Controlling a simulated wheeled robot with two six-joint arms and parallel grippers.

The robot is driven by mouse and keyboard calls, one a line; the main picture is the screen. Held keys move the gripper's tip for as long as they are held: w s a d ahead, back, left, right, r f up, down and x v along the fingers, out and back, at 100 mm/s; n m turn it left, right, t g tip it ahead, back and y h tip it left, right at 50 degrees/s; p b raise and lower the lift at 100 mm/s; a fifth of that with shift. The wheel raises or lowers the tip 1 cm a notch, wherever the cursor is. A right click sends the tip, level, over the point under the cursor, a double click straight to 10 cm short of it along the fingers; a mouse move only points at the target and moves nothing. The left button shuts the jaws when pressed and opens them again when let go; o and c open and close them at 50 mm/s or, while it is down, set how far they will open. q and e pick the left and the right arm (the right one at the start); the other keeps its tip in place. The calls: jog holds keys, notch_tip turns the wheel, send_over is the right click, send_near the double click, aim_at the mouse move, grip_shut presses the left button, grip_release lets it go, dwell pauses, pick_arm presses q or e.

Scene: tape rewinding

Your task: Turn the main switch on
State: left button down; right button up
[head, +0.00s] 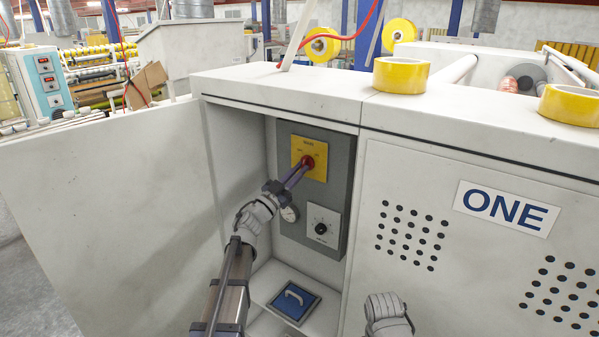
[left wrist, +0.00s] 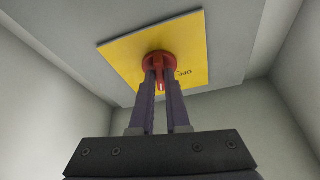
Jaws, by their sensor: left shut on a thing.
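The main switch is a red rotary knob (head: 308,161) on a yellow plate (head: 318,172) inside the open cabinet. In the left wrist view the red knob (left wrist: 157,59) sits in the middle of the yellow plate (left wrist: 120,58), with the word OFF to its right. My left gripper (head: 303,169) reaches into the cabinet, its two purple fingers shut on the knob. In the left wrist view the fingertips (left wrist: 158,72) lie on either side of the knob's handle and hide part of it. My right arm shows at the bottom, but its fingers are not visible.
Yellow tape rolls (head: 401,76) stand on top. The open door (head: 110,220) is at left.

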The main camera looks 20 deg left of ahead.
pick_arm(q)
jog(key=m, duration=0.2)
jog(key=m+g+h+p, duration=0.1)
jog(key=m, duration=0.1)
jog(key=m+g+h, duration=0.1)
jog(key=m, duration=0.1)
jog(key=shift+w+a+r+m+p, duration=0.2)
jog(key=shift+a+m+p, duration=0.1)
jog(key=shift+m, duration=0.1)
jog(key=shift+m+g, duration=0.3)
jog(key=c, duration=0.9)
grip_release()
jog(key=shift+s+d, duration=0.1)
jog(key=shift+f, duration=0.1)
jog(key=b+v, duration=0.2)
jog(key=v, duration=0.5)
jog(key=shift+s+a, duration=0.25)
jog(key=shift+a, duration=0.05)
jog(key=shift+f, duration=0.15)
